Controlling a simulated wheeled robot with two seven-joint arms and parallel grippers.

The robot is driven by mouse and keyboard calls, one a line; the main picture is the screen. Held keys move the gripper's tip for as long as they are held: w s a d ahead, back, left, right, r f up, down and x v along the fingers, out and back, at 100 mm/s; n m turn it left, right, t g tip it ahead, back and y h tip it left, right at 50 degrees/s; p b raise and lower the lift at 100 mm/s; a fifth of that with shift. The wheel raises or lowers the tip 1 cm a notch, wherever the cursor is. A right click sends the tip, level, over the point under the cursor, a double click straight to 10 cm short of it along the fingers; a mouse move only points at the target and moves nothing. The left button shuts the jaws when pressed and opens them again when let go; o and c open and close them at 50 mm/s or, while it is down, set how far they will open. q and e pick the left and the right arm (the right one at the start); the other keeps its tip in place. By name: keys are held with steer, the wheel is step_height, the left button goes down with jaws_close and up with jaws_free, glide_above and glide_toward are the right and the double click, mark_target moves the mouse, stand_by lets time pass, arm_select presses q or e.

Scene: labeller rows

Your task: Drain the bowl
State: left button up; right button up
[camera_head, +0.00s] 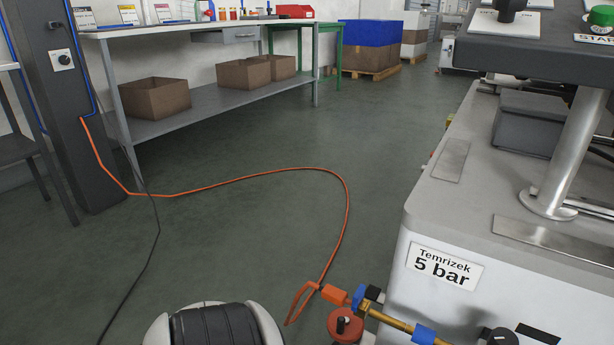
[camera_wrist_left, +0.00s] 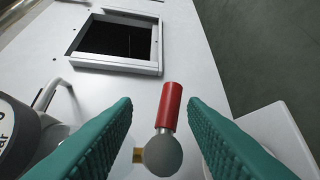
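In the left wrist view a small valve with a red lever (camera_wrist_left: 171,106) and a round grey body (camera_wrist_left: 162,155) lies between the two teal fingers of my left gripper (camera_wrist_left: 160,106). The fingers are apart, with clear gaps on both sides of the lever. A bit of brass shows beside the grey body. In the head view a brass pipe (camera_head: 392,322) with blue fittings runs along the machine's front. A red round part with a black knob (camera_head: 345,326) is beside it, cut off below. I cannot make out a bowl in either view. My right gripper is not in view.
An orange hose (camera_head: 250,175) crosses the floor to the pipe. A round gauge-like part (camera_wrist_left: 15,135) and a framed dark window (camera_wrist_left: 116,42) show in the wrist view. The middle floor is open.

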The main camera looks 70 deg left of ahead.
arm_select(q)
steer(key=p+v, duration=0.2)
steer(key=v, duration=0.6)
steer(key=s+a+f+n+g+y+p, duration=0.1)
steer(key=s+a+n+g+y+p, duration=0.25)
steer(key=p, duration=0.85)
steer(key=s+a+f+n+g+y+p, duration=0.1)
steer(key=a+f+n+g+p, duration=0.2)
steer(key=a+p, duration=0.6)
steer(key=s+r+n+g+p, duration=0.2)
steer(key=s+p, duration=0.4)
steer(key=p, duration=0.3)
steer(key=s+d+r+n+g+p, duration=0.1)
steer(key=s+r+n+g+p, duration=0.2)
steer(key=s+p, duration=0.3)
steer(key=n+g+p, duration=0.1)
steer(key=p, duration=0.3)
steer(key=shift+s+d, duration=0.25)
steer(key=shift+s, duration=0.1)
steer(key=shift+g+h, duration=0.25)
